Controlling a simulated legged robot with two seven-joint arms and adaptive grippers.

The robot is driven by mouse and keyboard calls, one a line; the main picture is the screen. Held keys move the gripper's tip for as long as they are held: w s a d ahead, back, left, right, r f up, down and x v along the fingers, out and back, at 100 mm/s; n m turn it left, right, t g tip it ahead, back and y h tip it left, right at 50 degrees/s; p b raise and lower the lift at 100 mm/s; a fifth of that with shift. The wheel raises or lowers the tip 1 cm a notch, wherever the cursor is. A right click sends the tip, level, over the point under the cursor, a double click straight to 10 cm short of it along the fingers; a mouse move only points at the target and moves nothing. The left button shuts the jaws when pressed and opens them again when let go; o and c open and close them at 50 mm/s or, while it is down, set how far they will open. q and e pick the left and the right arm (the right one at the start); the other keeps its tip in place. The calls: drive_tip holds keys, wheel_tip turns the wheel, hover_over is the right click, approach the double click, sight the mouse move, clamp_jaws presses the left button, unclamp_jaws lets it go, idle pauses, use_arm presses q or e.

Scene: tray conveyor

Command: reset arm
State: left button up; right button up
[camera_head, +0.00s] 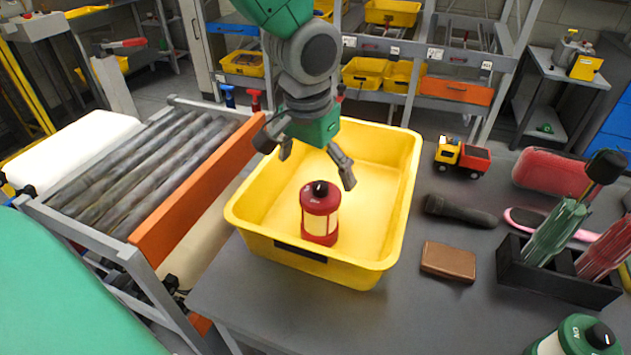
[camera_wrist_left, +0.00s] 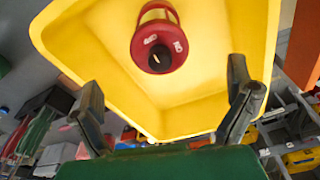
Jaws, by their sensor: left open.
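My left gripper (camera_head: 316,165) is open and empty above the back part of the yellow tray (camera_head: 408,215). Its two fingers are spread wide, and they also show in the left wrist view (camera_wrist_left: 165,100). A red lantern (camera_head: 320,213) with a cream middle and a black knob stands upright in the tray. The lantern also shows in the left wrist view (camera_wrist_left: 158,38), apart from the fingers. The yellow tray also shows in the left wrist view (camera_wrist_left: 95,50). My right gripper is not in view.
A roller conveyor (camera_head: 150,160) with an orange side rail lies left of the tray. On the grey table (camera_head: 400,315) to the right are a brown box (camera_head: 448,261), a dark microphone (camera_head: 460,211), a toy truck (camera_head: 462,157), a black holder (camera_head: 550,275) and a green lantern (camera_head: 580,338).

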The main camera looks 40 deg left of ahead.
use_arm(q)
drive_tip(key=shift+d+r, duration=0.5)
drive_tip(key=shift+r, duration=0.05)
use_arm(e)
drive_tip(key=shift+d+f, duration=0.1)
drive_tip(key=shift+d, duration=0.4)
